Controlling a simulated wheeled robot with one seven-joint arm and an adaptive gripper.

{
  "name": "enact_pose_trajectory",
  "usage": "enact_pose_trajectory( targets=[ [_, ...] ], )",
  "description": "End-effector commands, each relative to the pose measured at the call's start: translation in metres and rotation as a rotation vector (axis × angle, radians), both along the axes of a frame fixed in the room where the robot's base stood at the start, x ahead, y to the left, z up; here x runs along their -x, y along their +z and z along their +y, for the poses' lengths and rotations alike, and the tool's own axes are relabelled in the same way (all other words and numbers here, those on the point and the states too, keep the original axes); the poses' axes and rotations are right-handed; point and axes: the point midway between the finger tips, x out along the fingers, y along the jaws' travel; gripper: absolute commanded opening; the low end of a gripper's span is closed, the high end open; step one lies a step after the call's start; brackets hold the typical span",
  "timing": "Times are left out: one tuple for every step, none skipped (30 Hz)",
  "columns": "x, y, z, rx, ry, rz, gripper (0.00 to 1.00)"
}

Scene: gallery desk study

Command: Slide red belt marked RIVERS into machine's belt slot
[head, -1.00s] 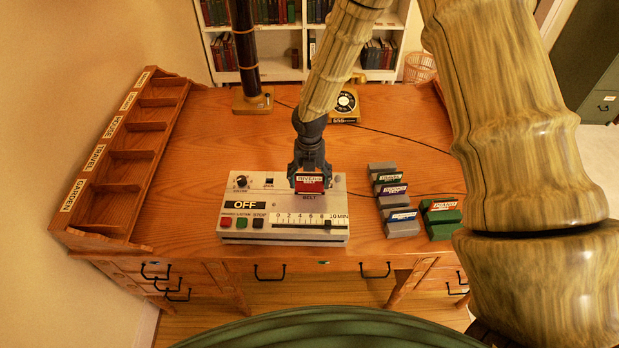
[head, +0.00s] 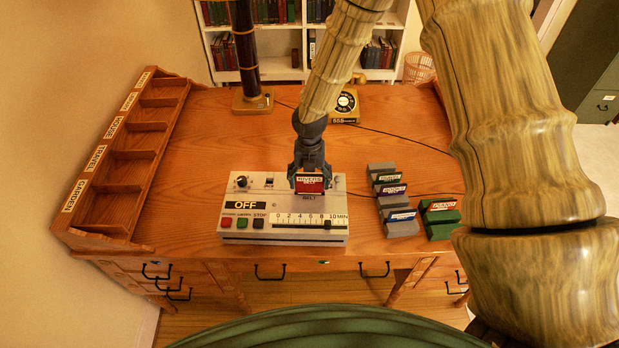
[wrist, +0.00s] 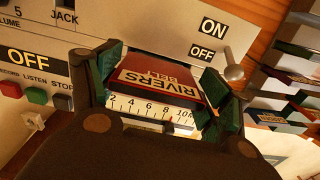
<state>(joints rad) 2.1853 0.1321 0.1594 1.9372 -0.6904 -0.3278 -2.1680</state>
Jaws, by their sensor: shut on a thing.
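The red belt marked RIVERS (head: 310,187) is held between the fingers of my gripper (head: 309,180), over the back right part of the machine (head: 250,234). In the wrist view the belt (wrist: 160,80) sits between the green finger pads, its label upside down to that camera. The machine's printed BELT mark (head: 309,197) shows just in front of the belt in the head view. The belt and fingers hide the slot itself, and I cannot tell whether the belt's lower edge touches it.
A toggle lever (wrist: 234,73) stands close to the right finger, by the ON and OFF labels. Other belts stand in grey and green holders (head: 441,230) right of the machine. A labelled wooden rack (head: 72,235) is at left, a telephone (head: 345,104) behind.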

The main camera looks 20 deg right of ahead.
Motion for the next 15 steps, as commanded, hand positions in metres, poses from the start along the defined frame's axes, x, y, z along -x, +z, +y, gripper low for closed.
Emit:
enact_pose_trajectory(
  targets=[
    [0.0, 0.0002, 0.0001, 0.0, 0.0, 0.0, 0.62],
    [-0.0001, 0.0001, 0.0001, 0.0, 0.0, 0.0, 0.62],
    [-0.0001, 0.0, 0.0001, 0.0, 0.0, 0.0, 0.62],
    [-0.0001, -0.0001, 0.0001, 0.0, 0.0, 0.0, 0.62],
    [-0.0001, -0.0001, 0.0001, 0.0, 0.0, 0.0, 0.62],
    [-0.0001, 0.0, 0.0001, 0.0, 0.0, 0.0, 0.62],
    [-0.0001, -0.0001, 0.0001, 0.0, 0.0, 0.0, 0.62],
    [-0.0001, -0.0001, 0.0001, 0.0, 0.0, 0.0, 0.62],
    [-0.0001, -0.0003, 0.0001, 0.0, 0.0, 0.0, 0.62],
    [-0.0001, -0.0005, 0.0001, 0.0, 0.0, 0.0, 0.62],
    [-0.0001, -0.0009, 0.0001, 0.0, 0.0, 0.0, 0.62],
    [-0.0001, -0.0014, 0.0001, 0.0, 0.0, 0.0, 0.62],
    [-0.0001, -0.002, 0.0001, 0.0, 0.0, 0.0, 0.62],
    [-0.0001, -0.0026, 0.0001, 0.0, 0.0, 0.0, 0.62],
    [-0.0001, -0.0034, 0.0001, 0.0, 0.0, 0.0, 0.62]
  ],
)
